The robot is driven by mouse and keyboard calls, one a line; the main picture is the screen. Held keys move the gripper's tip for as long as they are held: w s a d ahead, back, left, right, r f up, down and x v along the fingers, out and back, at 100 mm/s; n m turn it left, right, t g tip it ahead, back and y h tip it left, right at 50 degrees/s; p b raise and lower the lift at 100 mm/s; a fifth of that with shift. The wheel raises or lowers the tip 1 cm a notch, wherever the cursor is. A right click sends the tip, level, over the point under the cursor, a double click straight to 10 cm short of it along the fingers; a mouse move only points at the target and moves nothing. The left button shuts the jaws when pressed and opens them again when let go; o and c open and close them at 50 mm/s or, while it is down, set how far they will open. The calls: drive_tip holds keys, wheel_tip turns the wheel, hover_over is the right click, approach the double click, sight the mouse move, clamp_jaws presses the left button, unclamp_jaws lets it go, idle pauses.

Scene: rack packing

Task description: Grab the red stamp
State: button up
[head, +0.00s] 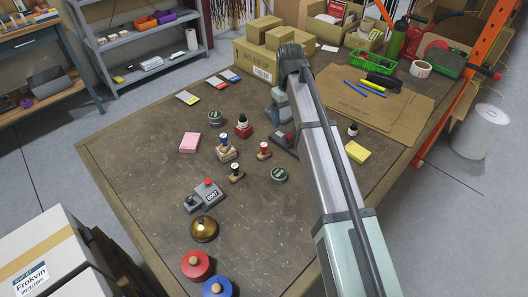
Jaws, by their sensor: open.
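A small stamp with a red top and a wooden base (264,151) stands upright near the middle of the table. It looks like the red stamp. My gripper (283,132) is open, behind and to the right of it and apart from it. My own arm link hides part of the gripper, and its fingertips are hard to make out. A grey stamping device with a red knob (205,195) stands nearer the front left.
A dark-capped bottle (243,121), round green tins (279,175), a pink pad (189,142) and a brass bell (204,229) stand around the stamps. Cardboard boxes (258,62) and a green basket (373,66) are at the back. The table's left side (135,155) is clear.

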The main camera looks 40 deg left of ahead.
drive_tip(key=r+n, duration=0.1)
hover_over(264, 144)
drive_tip(key=a, duration=0.1)
drive_tip(key=shift+h, duration=0.4)
drive_tip(key=f, duration=0.7)
drive_tip(key=shift+s+d, duration=0.35)
drive_tip(key=shift+d, duration=0.05)
drive_tip(key=shift+w+d+f, duration=0.1)
drive_tip(key=shift+d+f, duration=0.05)
drive_tip(key=shift+f, duration=1.45)
drive_tip(key=shift+w+d+f, duration=0.1)
drive_tip(key=shift+d+f, duration=0.05)
drive_tip(key=shift+f, duration=1.4)
drive_tip(key=c, duration=1.1)
